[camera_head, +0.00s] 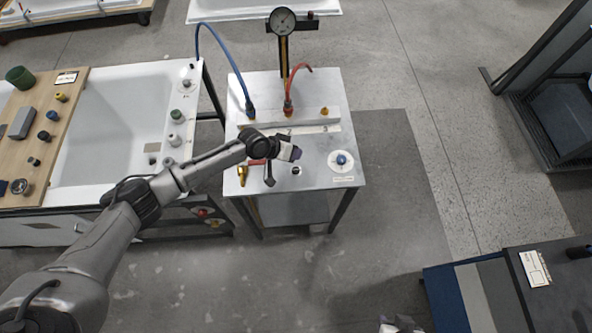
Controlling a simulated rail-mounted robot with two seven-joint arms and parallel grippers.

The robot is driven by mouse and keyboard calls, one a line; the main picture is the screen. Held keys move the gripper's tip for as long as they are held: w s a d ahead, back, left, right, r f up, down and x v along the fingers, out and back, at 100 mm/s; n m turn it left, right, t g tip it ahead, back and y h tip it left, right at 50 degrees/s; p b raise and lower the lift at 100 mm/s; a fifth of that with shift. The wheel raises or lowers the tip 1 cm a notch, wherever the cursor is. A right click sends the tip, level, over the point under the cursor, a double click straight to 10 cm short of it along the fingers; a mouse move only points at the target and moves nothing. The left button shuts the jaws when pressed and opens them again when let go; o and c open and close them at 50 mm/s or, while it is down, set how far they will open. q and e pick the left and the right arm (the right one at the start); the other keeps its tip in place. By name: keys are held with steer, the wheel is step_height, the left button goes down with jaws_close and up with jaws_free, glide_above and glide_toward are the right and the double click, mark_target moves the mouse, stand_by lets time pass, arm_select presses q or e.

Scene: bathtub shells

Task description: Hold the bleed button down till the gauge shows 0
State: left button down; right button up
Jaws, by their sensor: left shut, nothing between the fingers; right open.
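The bleed button appears to be the blue button (341,159) on a round white plate at the right of the metal bench top, with a small label below it. The round gauge (282,21) stands on a post at the back of the bench. Its needle is too small to read. My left gripper (297,153) is shut and empty above the bench, left of the blue button and apart from it. My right gripper (401,325) is open, only partly showing at the bottom edge, far from the bench.
Blue (222,58) and red (302,68) hoses rise from the manifold (300,117) behind the gripper. A black lever (269,175) and brass fitting (242,174) are at the front left. A white bathtub (110,120) with a wooden board stands left. Floor right of the bench is clear.

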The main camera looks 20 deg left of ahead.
mark_target(295, 169)
arm_select(q)
steer(key=shift+f+b, duration=2.7)
steer(key=shift+f, duration=0.75)
steer(key=shift+f, duration=0.15)
steer(key=shift+f+b, duration=0.3)
steer(key=shift+b, duration=0.05)
steer(key=shift+f+b, duration=0.35)
steer(key=shift+f, duration=0.05)
stand_by(1.7)
steer(key=shift+r+p, duration=0.75)
steer(key=shift+r, duration=0.05)
